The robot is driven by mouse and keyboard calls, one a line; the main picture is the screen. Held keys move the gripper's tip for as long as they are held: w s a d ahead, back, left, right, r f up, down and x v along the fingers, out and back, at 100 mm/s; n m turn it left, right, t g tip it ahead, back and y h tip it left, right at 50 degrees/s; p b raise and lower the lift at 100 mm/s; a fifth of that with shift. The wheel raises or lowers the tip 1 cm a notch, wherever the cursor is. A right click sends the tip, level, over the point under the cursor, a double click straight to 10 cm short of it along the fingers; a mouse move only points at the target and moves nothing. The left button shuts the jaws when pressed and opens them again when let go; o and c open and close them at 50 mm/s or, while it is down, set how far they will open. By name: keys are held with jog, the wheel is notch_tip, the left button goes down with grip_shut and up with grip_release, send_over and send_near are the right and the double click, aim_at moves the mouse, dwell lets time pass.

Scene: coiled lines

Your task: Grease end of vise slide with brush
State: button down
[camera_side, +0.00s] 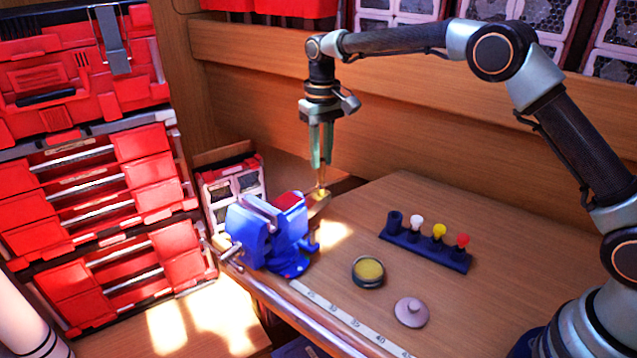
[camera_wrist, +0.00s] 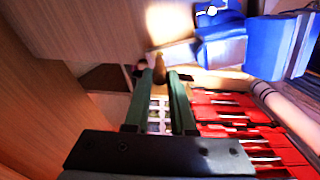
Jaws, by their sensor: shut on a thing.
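My gripper (camera_side: 321,163) points down and is shut on a slim brush (camera_side: 321,182). The brush hangs upright, its lower end at the far right end of the vise slide (camera_side: 318,204); I cannot tell whether they touch. The blue vise (camera_side: 262,236) stands at the bench's left corner. In the wrist view, my green fingers (camera_wrist: 164,88) hold the brown brush (camera_wrist: 159,68), and the vise (camera_wrist: 220,48) lies beyond to the right. An open tin of yellow grease (camera_side: 369,269) sits on the bench, its lid (camera_side: 411,312) beside it.
A dark blue rack (camera_side: 424,251) holds white, yellow and red-topped brushes; its left socket is empty. A ruler strip (camera_side: 345,318) runs along the front edge. Red tool boxes (camera_side: 90,170) stand at left. A small drawer box (camera_side: 232,185) stands behind the vise.

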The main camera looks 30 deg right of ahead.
jog(key=shift+a, duration=0.15)
jog(key=shift+s+a, duration=0.15)
jog(key=shift+a, duration=0.35)
jog(key=shift+s+a+f, duration=0.1)
jog(key=shift+a, duration=0.1)
dwell(0.4)
jog(key=shift+w+d, duration=0.2)
jog(key=shift+d, duration=0.5)
jog(key=shift+w+d, duration=0.25)
jog(key=shift+d, duration=0.4)
jog(key=shift+d, duration=0.2)
jog(key=shift+a, duration=0.1)
dwell(0.4)
